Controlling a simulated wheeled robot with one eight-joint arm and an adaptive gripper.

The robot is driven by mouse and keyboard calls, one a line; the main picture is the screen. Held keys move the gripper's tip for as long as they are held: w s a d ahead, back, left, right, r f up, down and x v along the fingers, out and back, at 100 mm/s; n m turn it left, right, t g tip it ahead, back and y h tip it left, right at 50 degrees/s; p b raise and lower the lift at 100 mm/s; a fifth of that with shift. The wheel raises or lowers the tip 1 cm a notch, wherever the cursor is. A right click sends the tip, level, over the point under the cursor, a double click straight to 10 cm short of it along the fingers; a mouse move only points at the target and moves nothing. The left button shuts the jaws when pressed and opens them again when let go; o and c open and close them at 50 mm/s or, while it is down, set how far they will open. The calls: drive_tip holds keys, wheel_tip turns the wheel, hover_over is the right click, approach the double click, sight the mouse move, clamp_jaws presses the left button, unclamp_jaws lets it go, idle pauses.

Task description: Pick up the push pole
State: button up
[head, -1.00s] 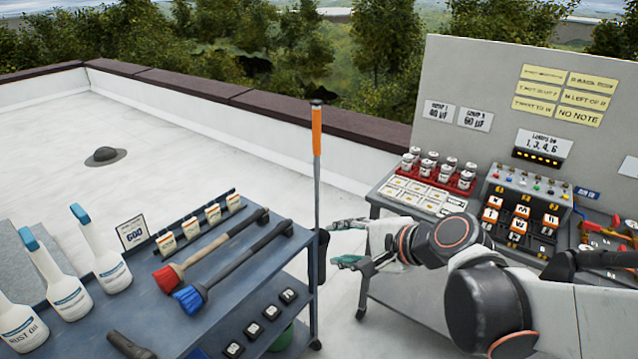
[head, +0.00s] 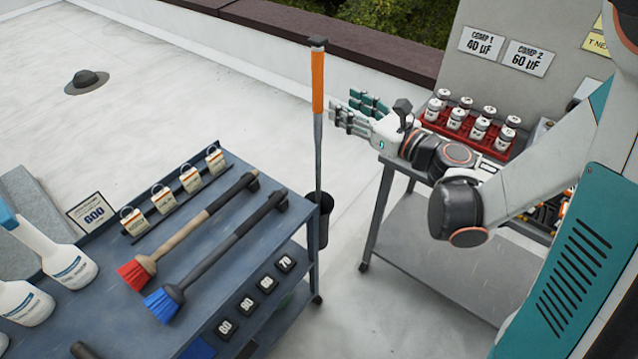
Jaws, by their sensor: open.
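The push pole (head: 318,130) stands upright at the right end of the blue-grey cart, with an orange grip at its top and a grey shaft below. Its lower part passes into a dark holder (head: 323,217) at the cart's side. My gripper (head: 345,110) is open and empty, its fingers pointing left toward the pole. In the picture the fingertips are just right of the orange grip, with a small gap between. I cannot tell the depth between them.
The cart (head: 255,235) carries a red brush (head: 137,273), a blue brush (head: 163,304), padlocks and spray bottles (head: 65,262). A second cart at right holds a red rack of small canisters (head: 470,125). Bare floor lies between the carts.

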sight(322, 91)
drive_tip(key=b+x, duration=0.1)
drive_tip(key=x, duration=0.9)
drive_tip(key=shift+w+f+b, duration=0.1)
drive_tip(key=shift+w+b, duration=0.1)
drive_tip(key=shift+b, duration=0.15)
clamp_jaws()
